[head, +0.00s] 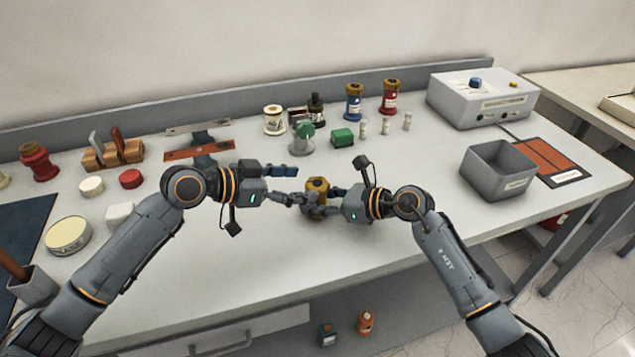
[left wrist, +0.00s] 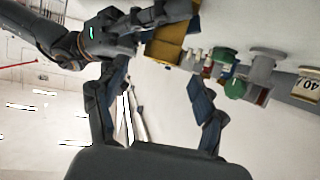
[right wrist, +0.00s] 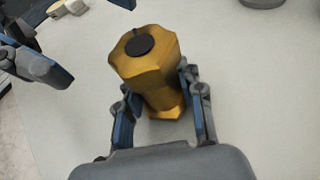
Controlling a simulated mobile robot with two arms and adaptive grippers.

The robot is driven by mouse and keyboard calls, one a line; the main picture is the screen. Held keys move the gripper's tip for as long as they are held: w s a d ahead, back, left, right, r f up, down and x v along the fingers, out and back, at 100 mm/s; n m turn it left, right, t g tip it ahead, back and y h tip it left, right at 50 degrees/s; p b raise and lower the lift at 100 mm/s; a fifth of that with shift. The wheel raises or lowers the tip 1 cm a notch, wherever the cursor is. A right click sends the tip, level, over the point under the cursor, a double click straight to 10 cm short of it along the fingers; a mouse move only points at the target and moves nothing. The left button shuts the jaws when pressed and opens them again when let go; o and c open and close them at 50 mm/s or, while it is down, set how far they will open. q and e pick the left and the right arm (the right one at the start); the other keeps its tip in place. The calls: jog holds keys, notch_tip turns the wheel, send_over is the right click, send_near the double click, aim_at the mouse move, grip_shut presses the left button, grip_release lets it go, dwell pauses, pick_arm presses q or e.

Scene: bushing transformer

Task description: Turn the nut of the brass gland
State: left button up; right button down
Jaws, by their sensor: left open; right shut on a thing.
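The brass gland (head: 318,186) stands above the middle of the bench, with its hexagonal nut on top and a black disc in the nut's centre. In the right wrist view the gland (right wrist: 158,85) sits between the fingers of my right gripper (right wrist: 162,110), which is shut on its body below the nut. My left gripper (head: 288,186) is open and empty just left of the gland. In the left wrist view the gland (left wrist: 165,45) shows beyond the open left fingers (left wrist: 155,100), apart from them. The gland's lower part is partly hidden by the fingers in the head view.
Bottles, spools and small vials stand along the back, with a green block (head: 343,137) among them. A grey open box (head: 498,170) and an instrument box (head: 484,98) stand at the right. A round tin (head: 68,235) lies at the left. The front of the bench is clear.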

aim_at(317, 185)
pick_arm(q)
jog(key=x, duration=0.5)
jog(key=shift+d+f, duration=0.1)
jog(key=shift+d, duration=0.05)
jog(key=c, duration=1.2)
jog(key=shift+s+f+n+t+y, duration=0.1)
jog(key=shift+s+n+t+y, duration=0.05)
jog(key=shift+n+t+y, duration=0.35)
jog(key=shift+d+n+t+y, duration=0.1)
jog(key=shift+n+t+y, duration=0.5)
jog(key=shift+n+t, duration=0.35)
jog(key=o, duration=1.2)
jog(key=shift+c, duration=0.2)
jog(key=shift+o, duration=0.2)
